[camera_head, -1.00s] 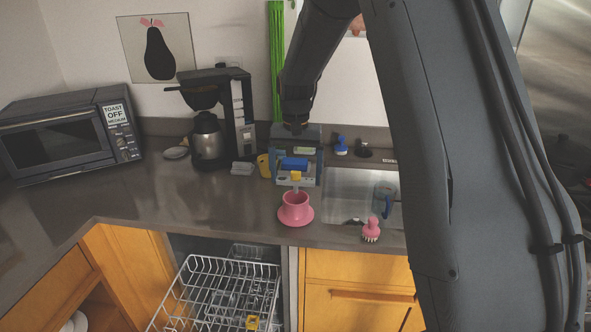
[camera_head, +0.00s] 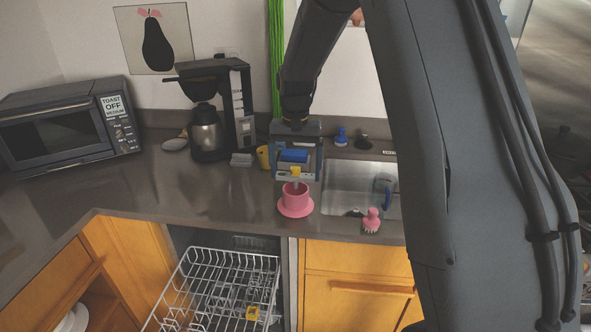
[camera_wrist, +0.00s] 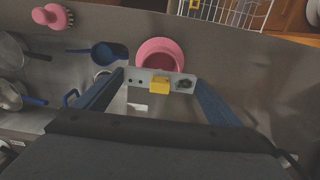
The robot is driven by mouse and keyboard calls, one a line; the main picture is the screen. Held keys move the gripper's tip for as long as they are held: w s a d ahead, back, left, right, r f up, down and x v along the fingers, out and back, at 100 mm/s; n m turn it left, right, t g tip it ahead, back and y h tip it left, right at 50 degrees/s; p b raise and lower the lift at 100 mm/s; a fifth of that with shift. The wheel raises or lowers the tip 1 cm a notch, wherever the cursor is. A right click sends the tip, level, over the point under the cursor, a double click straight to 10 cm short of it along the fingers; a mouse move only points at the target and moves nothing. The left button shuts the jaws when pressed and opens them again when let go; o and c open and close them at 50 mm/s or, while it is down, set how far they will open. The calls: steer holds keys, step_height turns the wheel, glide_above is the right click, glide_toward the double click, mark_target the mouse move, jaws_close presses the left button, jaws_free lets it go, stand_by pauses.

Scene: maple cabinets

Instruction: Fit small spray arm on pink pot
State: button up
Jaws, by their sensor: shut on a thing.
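The pink pot (camera_head: 297,202) stands upright on the counter on a pink base like a saucer, left of the sink; it also shows in the wrist view (camera_wrist: 152,46). My gripper (camera_head: 297,172) is above it, its two blue fingers shut on the ends of the small spray arm (camera_head: 308,176). In the wrist view, my gripper (camera_wrist: 160,86) holds this pale grey bar (camera_wrist: 143,77) level, with a yellow block at its middle. The bar partly covers the pot's near rim. A short stem below the bar reaches toward the pot's mouth. I cannot tell whether it touches.
The sink (camera_head: 350,187) is right of the pot, with a pink brush (camera_head: 371,220) at its front edge. A coffee maker (camera_head: 225,110) and toaster oven (camera_head: 66,132) stand left. The dishwasher rack (camera_head: 215,290) is pulled out below. The counter left of the pot is clear.

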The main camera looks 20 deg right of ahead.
steer(key=shift+f+b, duration=0.6)
steer(key=shift+f, duration=1.15)
steer(key=o, duration=0.8)
steer(key=shift+o, duration=0.2)
steer(key=shift+r, duration=0.1)
step_height(320, 180, up, 8)
steer(key=shift+f+b, duration=0.15)
steer(key=shift+b, duration=1.05)
steer(key=s+f+n, duration=0.2)
steer(key=s+f, duration=0.2)
steer(key=s, duration=0.8)
steer(key=s+f+n+t+b, duration=0.1)
steer(key=s+f, duration=0.4)
steer(key=s, duration=0.8)
steer(key=shift+f+n, duration=0.25)
steer(key=shift+n, duration=0.55)
